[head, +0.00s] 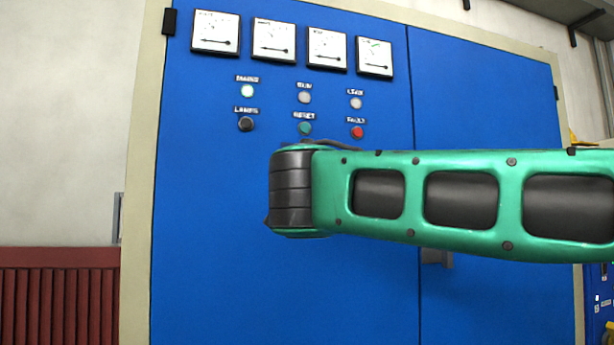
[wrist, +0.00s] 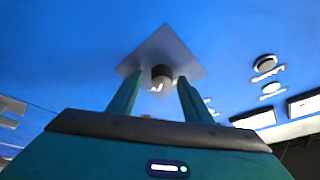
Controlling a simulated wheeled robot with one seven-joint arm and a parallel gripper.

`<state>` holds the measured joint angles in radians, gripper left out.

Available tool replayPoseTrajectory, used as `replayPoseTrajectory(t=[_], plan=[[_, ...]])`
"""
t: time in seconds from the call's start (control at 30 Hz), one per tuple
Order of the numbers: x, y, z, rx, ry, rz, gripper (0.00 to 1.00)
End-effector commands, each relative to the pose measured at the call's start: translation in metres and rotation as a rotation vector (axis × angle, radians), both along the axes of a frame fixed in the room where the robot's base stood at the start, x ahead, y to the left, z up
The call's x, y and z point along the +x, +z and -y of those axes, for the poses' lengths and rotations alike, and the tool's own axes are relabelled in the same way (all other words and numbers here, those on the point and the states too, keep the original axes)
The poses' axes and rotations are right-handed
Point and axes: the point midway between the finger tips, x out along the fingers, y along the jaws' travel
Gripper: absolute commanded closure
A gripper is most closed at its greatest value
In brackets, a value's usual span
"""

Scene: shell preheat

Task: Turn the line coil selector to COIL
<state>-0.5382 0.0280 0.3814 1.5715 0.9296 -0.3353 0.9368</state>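The selector is a dark round knob (wrist: 162,71) with a pale mark on its face, on a light grey square plate (wrist: 183,50) fixed to the blue cabinet front. I take it to be the line coil selector; its lettering cannot be read, so I cannot tell its position. My gripper (wrist: 159,79) is open in the wrist view, one finger to each side of the knob as seen. Whether the fingertips reach around the knob or stop short of it, I cannot tell. In the head view my arm hides the selector and my gripper.
The blue cabinet (head: 230,230) carries several dial meters (head: 273,41) along its top. Below them are a lit lamp (head: 247,91), a black button (head: 246,124), a green button (head: 305,129) and a red button (head: 357,132). A dark red ribbed panel (head: 60,295) stands at left.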

Motion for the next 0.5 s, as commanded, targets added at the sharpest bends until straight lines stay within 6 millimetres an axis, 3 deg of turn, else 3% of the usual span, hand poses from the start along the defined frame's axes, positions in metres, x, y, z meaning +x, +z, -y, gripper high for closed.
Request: replayPoseTrajectory(t=[0.23, 0.5], plan=[[-0.012, -0.003, -0.001, 0.000, 0.004, 0.001, 0.55], [-0.058, -0.017, -0.001, -0.001, 0.005, 0.001, 0.55]])
